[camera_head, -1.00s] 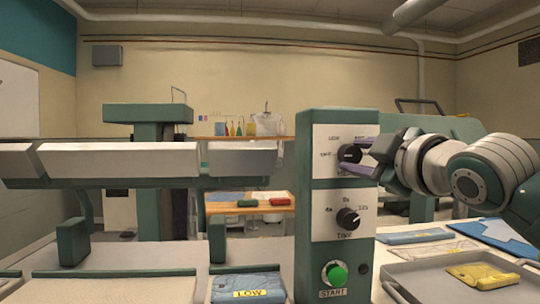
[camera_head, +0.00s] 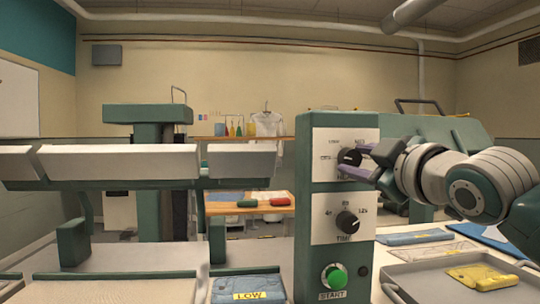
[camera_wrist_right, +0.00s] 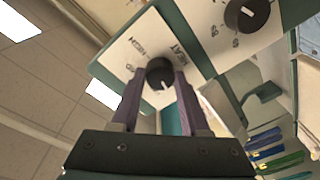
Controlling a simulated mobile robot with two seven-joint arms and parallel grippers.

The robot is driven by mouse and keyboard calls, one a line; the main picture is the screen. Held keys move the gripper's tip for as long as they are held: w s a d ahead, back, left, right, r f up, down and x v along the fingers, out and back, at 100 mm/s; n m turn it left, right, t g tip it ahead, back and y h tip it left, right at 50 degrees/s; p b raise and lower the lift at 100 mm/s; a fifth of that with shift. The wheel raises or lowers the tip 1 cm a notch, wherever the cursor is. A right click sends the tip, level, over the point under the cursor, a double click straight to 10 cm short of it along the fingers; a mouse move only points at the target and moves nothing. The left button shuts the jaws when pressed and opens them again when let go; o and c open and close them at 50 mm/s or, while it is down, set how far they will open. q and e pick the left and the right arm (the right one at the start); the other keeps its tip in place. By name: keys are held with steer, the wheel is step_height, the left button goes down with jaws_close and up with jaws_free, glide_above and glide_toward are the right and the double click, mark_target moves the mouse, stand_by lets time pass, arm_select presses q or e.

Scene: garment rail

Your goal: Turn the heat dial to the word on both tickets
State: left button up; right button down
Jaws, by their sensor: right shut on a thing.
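The heat dial (camera_head: 349,158) is a black knob on the upper white plate of a green control post. My right gripper (camera_head: 364,161) comes in from the right with its purple fingers on either side of the dial, shut on it. In the right wrist view the dial (camera_wrist_right: 160,74) sits between the fingers, its white mark towards the lower right of the knob; HEAT and HIGH read beside it. A ticket (camera_head: 249,296) reading LOW lies on a folded blue cloth at the front. I cannot make out a second ticket's word. My left gripper is not in view.
Below the dial are a TIME knob (camera_head: 347,222) and a green START button (camera_head: 335,277). A grey tray (camera_head: 405,283) with a yellow folded cloth (camera_head: 480,276) stands at the right. The press's long upper arm (camera_head: 120,162) spans the left.

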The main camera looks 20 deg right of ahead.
steer(key=m+p, duration=0.2)
steer(key=m, duration=0.3)
steer(key=shift+m+t, duration=0.3)
steer(key=shift+m, duration=0.1)
steer(key=shift+f+m+h+p, duration=0.1)
steer(key=shift+m+h+p, duration=0.15)
steer(key=shift+m+p, duration=0.6)
steer(key=shift+m+h+p, duration=0.2)
steer(key=shift+m+h, duration=0.05)
steer(key=shift+m, duration=1.2)
steer(key=shift+c, duration=2)
jaws_free()
steer(key=s+a+f, duration=0.1)
steer(key=s+a, duration=0.1)
steer(key=s, duration=0.7)
steer(key=shift+s+b, duration=0.35)
